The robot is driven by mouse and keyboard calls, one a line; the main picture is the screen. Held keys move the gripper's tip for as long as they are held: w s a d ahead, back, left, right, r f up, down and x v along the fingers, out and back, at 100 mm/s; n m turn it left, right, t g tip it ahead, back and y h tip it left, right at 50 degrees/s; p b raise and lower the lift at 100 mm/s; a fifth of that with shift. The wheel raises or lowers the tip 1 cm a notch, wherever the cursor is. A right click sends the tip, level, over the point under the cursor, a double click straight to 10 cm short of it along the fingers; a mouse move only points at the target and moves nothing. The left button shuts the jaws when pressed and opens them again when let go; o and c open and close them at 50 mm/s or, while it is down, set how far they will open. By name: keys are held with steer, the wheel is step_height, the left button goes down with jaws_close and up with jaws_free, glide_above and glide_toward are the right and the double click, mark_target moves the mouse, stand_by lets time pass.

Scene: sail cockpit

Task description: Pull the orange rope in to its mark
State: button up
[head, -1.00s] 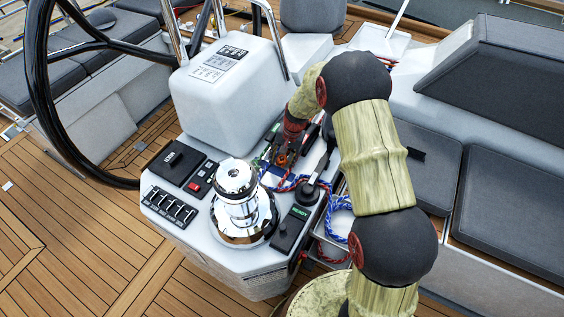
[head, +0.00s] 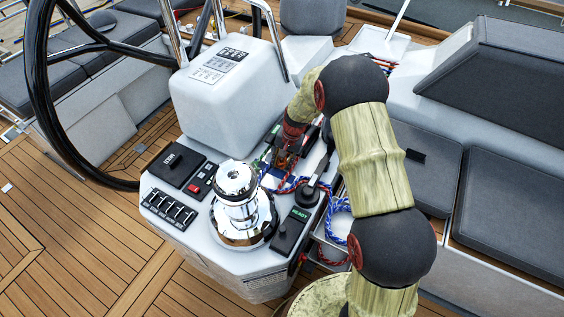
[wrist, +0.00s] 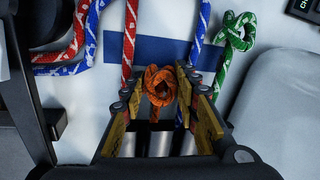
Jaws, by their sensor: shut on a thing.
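In the head view my gripper (head: 282,167) is low over the console, behind the chrome winch; the rope there is too small and covered to make out clearly.
A red rope (wrist: 129,45) and a blue rope (wrist: 200,35) run beside the orange one; a green rope (wrist: 238,40) has a loop at right. The chrome winch (head: 238,200), a black lever (head: 312,180) and a white housing (head: 225,95) stand close around my gripper.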

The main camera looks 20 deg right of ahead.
mark_target(271, 181)
jaws_close()
steer(key=s+a+p, duration=0.2)
steer(key=s+a, duration=0.3)
steer(key=shift+s+a, duration=0.2)
steer(key=o, duration=0.9)
jaws_free()
steer(key=shift+o, duration=0.2)
step_height(271, 181, up, 12)
steer(key=s+d, duration=0.1)
steer(key=d, duration=0.1)
steer(key=shift+s+f, duration=0.1)
steer(key=shift+f, duration=0.05)
